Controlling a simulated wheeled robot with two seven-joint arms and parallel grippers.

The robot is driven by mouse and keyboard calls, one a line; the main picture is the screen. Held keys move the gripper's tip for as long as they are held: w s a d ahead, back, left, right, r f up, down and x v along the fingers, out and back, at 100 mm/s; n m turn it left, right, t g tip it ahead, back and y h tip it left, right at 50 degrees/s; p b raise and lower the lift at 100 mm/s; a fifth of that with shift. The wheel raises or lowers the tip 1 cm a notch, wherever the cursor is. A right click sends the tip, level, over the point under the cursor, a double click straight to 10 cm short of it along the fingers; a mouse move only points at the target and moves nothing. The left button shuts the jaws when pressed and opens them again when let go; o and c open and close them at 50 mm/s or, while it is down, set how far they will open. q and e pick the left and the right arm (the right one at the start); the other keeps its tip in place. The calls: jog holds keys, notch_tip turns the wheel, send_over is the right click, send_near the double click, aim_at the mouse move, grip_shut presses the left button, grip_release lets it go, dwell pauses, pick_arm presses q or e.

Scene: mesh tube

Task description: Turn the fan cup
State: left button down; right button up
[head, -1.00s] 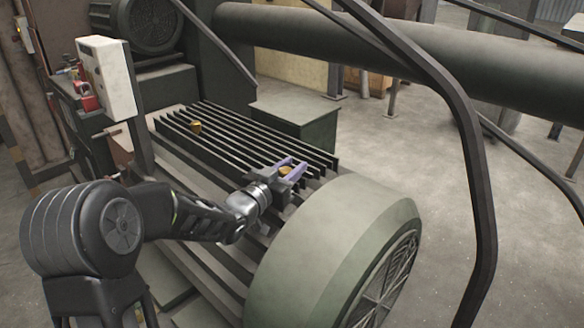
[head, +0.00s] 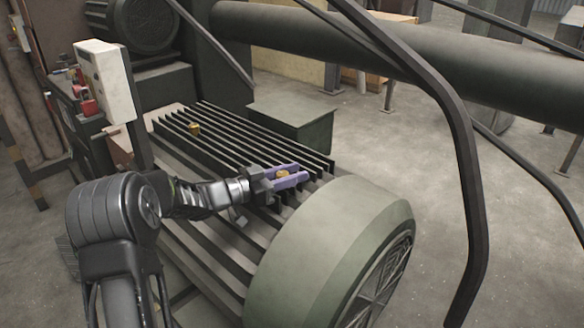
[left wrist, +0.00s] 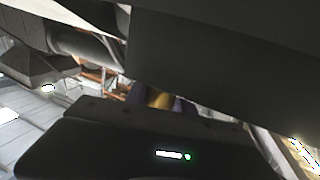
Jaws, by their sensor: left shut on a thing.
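A small brass-coloured cup (head: 283,174) sits on top of the finned motor housing, near the rounded green end cover. My left gripper (head: 284,177) has its purple fingers on either side of this cup and is shut on it. In the left wrist view, a bit of the brass cup (left wrist: 158,98) shows between dark parts of my gripper; most of it is hidden. A second brass cup (head: 194,129) stands farther back on the fins, apart from the gripper. My right gripper is not in view.
The green motor end cover (head: 325,240) with a grille lies close in front of my gripper. A dark bent rail (head: 470,180) rises at the right. A white control box (head: 104,80) stands at the left. A thick pipe (head: 400,52) crosses behind.

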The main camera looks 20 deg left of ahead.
pick_arm(q)
jog(key=shift+h, duration=0.3)
jog(key=c, duration=1.1)
grip_release()
jog(key=shift+o, duration=0.2)
jog(key=v, duration=0.7)
jog(key=shift+s+a+r, duration=0.1)
jog(key=shift+s+a, duration=0.2)
